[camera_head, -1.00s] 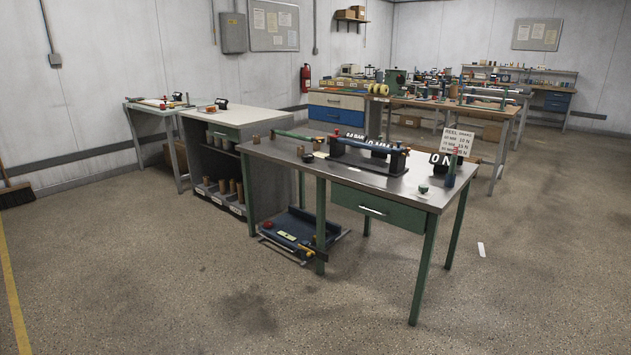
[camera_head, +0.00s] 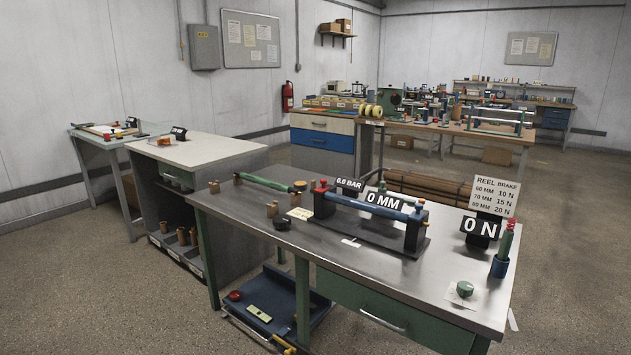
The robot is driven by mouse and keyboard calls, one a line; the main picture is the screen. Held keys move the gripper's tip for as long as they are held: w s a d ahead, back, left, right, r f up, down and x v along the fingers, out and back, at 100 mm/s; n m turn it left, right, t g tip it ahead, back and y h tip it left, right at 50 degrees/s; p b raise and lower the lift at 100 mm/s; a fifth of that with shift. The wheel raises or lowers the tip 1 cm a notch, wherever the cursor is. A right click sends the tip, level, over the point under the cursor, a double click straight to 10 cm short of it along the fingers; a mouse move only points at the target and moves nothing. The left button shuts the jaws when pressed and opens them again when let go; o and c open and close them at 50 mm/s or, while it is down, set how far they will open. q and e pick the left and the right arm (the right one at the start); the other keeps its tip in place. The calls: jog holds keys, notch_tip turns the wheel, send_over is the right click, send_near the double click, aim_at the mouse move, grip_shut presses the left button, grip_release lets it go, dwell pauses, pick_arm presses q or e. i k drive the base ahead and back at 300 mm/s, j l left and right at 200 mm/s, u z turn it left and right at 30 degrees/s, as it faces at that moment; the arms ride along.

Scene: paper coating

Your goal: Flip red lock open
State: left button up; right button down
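A coating device with a blue roller (camera_head: 365,203) on a dark base stands on the steel-topped table (camera_head: 300,250). Another red piece (camera_head: 234,295) sits on the low blue floor platform (camera_head: 290,310) under the table. A red tip (camera_head: 512,224) tops a green tool standing in a blue holder at the table's right. I cannot tell which of these is the red lock, or whether it is open. Neither of my grippers is in view.
Signs read "0.0 BAR" (camera_head: 349,184), "0 MM" (camera_head: 384,201) and "0 N" (camera_head: 481,228). A green knob (camera_head: 465,289) is at the table's front right. A grey cabinet with a light top (camera_head: 200,150) stands to the left. Floor at the front left is clear.

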aim_at(321, 189)
jog(key=i+u, duration=0.25)
jog(key=i, duration=0.2)
jog(key=i+l+u, duration=0.2)
jog(key=i, duration=0.25)
jog(key=i+l+u, duration=0.25)
jog(key=i, duration=0.15)
jog(key=i+l+u, duration=0.2)
jog(key=i+l, duration=0.1)
jog(key=i, duration=0.1)
